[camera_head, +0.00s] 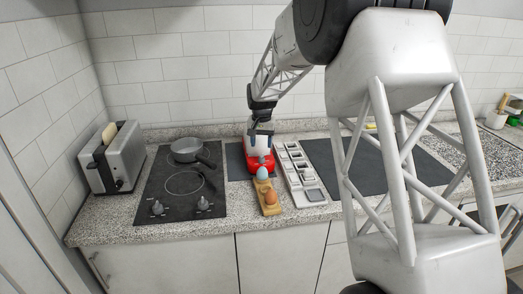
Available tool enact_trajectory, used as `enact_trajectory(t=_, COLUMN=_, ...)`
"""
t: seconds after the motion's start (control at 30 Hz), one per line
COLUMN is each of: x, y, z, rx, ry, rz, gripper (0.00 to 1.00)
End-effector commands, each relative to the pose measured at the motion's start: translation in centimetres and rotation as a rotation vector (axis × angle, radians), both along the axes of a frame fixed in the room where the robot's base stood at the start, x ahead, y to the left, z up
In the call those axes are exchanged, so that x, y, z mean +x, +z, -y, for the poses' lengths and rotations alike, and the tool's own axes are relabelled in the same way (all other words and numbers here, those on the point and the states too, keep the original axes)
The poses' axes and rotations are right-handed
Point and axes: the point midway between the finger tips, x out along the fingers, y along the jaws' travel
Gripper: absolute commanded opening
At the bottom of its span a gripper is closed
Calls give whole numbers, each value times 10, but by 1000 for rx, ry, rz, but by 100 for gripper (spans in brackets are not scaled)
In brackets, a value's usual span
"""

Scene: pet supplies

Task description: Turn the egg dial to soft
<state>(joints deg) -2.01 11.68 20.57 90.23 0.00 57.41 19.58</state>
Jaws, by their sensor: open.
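A small red appliance (268,163) with a pale upper part stands on a dark mat in the middle of the counter; it looks like the egg cooker. Its dial is too small to make out, so its setting cannot be read. My gripper (258,136) is right above and in front of the appliance's upper part, pointing down. The fingers are small in this view and appear open with nothing held. I cannot tell whether they touch the appliance. A wooden egg holder (269,209) in front carries a pale blue egg (262,173) and a brown egg (270,197).
A black cooktop (155,195) with a grey pan (187,149) lies left, and a toaster (122,160) with bread stands farther left. A light tray (294,165) with square compartments is just right of the appliance. A dark mat (325,162) lies beyond it, partly behind my arm.

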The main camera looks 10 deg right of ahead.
Motion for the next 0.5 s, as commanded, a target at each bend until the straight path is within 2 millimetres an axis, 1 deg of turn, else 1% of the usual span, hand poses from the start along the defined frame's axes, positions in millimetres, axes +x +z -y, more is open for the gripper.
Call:
enact_trajectory(t=0.1, x=0, y=9, z=0, rx=0, ry=0, rz=-1, gripper=53)
enact_trajectory(t=0.2, x=0, y=12, z=0, rx=0, ry=0, rz=-2, gripper=53)
enact_trajectory(t=0.5, x=0, y=13, z=0, rx=0, ry=0, rz=-2, gripper=53)
